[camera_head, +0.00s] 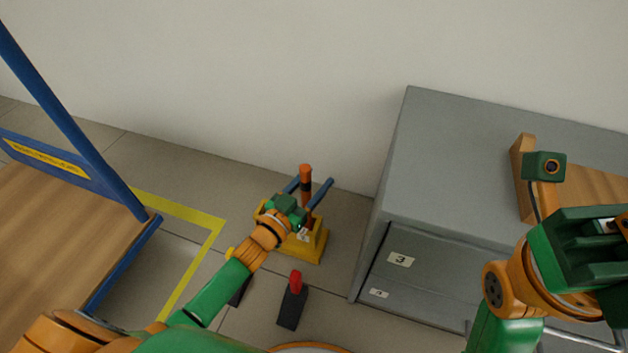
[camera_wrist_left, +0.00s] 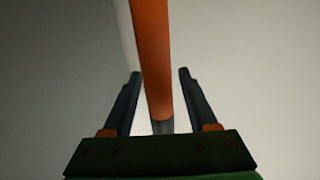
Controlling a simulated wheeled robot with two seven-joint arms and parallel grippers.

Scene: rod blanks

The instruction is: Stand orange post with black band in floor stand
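The orange post with a black band (camera_head: 306,174) rises upright from the yellow floor stand (camera_head: 312,247). Its foot is partly hidden by my left gripper and wrist, so how deep it sits cannot be seen. My left gripper (camera_head: 311,184) is open, with its blue fingers on either side of the post. In the left wrist view the post (camera_wrist_left: 153,60) passes between the fingers, with a gap on both sides, and its dark band (camera_wrist_left: 162,127) shows near the palm. My right gripper (camera_head: 590,250) is at the right edge over the grey cabinet; its fingers are not clear.
A grey cabinet (camera_head: 455,150) labelled 3 stands right of the stand, with a wooden piece (camera_head: 590,190) on top. A blue-framed trolley with a wooden deck (camera_head: 60,240) is at left. A black plate with a red knob (camera_head: 291,308) lies on the floor in front. The wall is behind.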

